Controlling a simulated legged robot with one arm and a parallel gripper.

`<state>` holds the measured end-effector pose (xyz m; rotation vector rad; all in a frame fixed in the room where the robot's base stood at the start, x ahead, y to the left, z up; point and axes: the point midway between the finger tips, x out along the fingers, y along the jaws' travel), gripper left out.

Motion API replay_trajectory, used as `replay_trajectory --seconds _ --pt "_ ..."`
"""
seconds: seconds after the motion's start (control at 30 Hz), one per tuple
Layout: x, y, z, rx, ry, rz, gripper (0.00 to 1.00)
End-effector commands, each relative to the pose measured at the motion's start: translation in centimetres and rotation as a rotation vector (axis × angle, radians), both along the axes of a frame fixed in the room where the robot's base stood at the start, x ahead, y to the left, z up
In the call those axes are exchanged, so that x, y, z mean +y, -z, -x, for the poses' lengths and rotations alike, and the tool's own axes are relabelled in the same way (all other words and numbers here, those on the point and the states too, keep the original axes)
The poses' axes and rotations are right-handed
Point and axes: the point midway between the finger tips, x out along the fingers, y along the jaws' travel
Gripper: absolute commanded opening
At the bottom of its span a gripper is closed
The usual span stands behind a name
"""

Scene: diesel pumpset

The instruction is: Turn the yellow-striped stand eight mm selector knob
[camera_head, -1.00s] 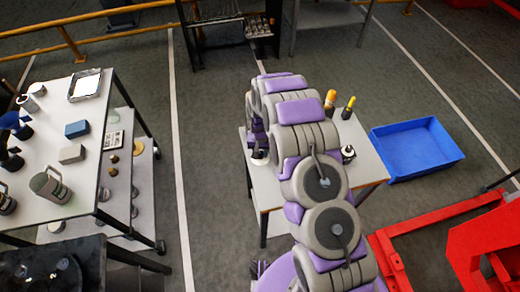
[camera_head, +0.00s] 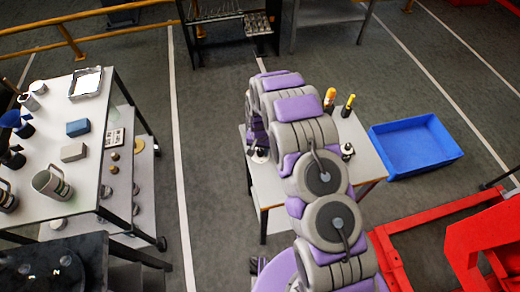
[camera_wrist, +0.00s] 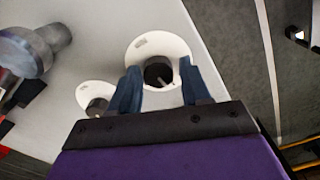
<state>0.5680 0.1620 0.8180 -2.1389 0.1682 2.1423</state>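In the wrist view a black knob (camera_wrist: 158,74) with a pale pointer sits on a round white plate (camera_wrist: 146,48). My gripper (camera_wrist: 160,88) is open, with one blue finger on each side of the knob; I cannot tell whether they touch it. A smaller white disc (camera_wrist: 84,94) with a dark knob (camera_wrist: 97,105) lies to the left. No yellow stripe is visible on either. In the head view my arm hides my gripper and much of the small table (camera_head: 366,172). A pale stand base (camera_head: 260,157) shows at its left edge.
A small black-topped fitting (camera_head: 347,151) and orange (camera_head: 330,98) and yellow (camera_head: 349,103) handled items stand on the small table's right. In the wrist view a grey cylindrical part (camera_wrist: 35,48) lies left. A blue tray (camera_head: 415,146) is on the floor.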

Motion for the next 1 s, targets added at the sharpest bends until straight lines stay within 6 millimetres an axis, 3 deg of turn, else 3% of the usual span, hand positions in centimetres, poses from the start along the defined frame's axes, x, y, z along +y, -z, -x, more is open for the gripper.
replay_trajectory --seconds 0.13,0.37,0.53,1.0 --pt "0.0 0.0 -0.1 0.0 0.0 0.0 0.6" --pt "-0.2 -0.1 -0.1 -0.001 0.001 -0.001 0.6" --pt "-0.1 -1.3 -0.2 -0.001 0.0 -0.002 0.6" --pt "0.0 -11.3 -0.3 -0.005 0.001 -0.001 0.6"
